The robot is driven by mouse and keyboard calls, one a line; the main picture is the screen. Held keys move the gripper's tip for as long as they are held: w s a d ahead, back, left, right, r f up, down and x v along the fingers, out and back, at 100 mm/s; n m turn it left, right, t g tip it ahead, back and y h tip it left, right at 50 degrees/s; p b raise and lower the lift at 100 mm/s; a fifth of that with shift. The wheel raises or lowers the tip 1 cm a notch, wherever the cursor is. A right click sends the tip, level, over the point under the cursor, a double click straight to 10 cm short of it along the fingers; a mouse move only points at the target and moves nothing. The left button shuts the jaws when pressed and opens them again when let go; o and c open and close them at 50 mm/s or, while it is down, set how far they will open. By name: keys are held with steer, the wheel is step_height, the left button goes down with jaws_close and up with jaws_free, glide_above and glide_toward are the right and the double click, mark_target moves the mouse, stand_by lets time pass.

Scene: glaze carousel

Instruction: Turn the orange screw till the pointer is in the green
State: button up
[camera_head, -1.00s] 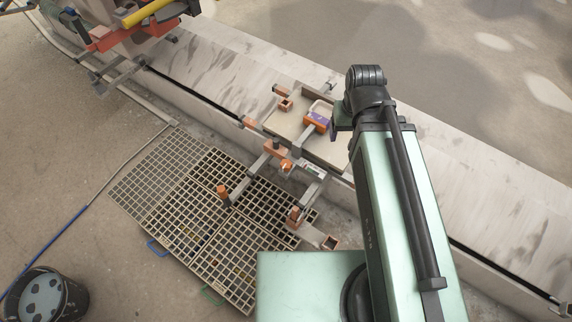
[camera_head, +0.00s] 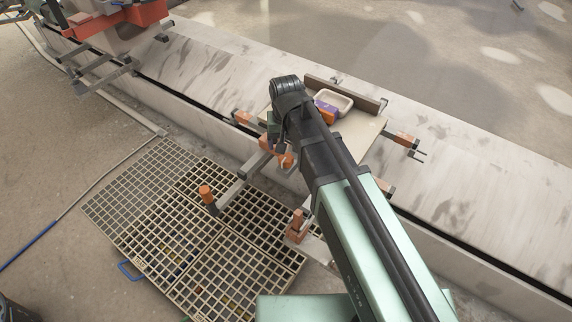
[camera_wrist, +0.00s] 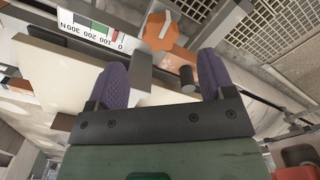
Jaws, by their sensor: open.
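The orange screw (camera_wrist: 158,31) has a lobed knob and shows at the top of the wrist view. Beside it on the left is a white gauge plate (camera_wrist: 88,29), seen upside down, with numbers from 0 to 300 N and green and red bands. I cannot make out the pointer clearly. My gripper (camera_wrist: 163,64) is open, with two purple ribbed fingers and nothing gripped between them. The knob lies beyond the fingertips, apart from them.
Orange-capped posts (camera_head: 206,193) rise near the floor grating (camera_head: 190,215). A long pale track wall (camera_head: 470,190) runs diagonally. A dark cylinder (camera_wrist: 187,78) stands between the fingers in the wrist view.

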mark_target(286, 158)
step_height(286, 158, down, 8)
steer(key=b, duration=0.6)
steer(key=shift+r, duration=0.25)
steer(key=c, duration=0.9)
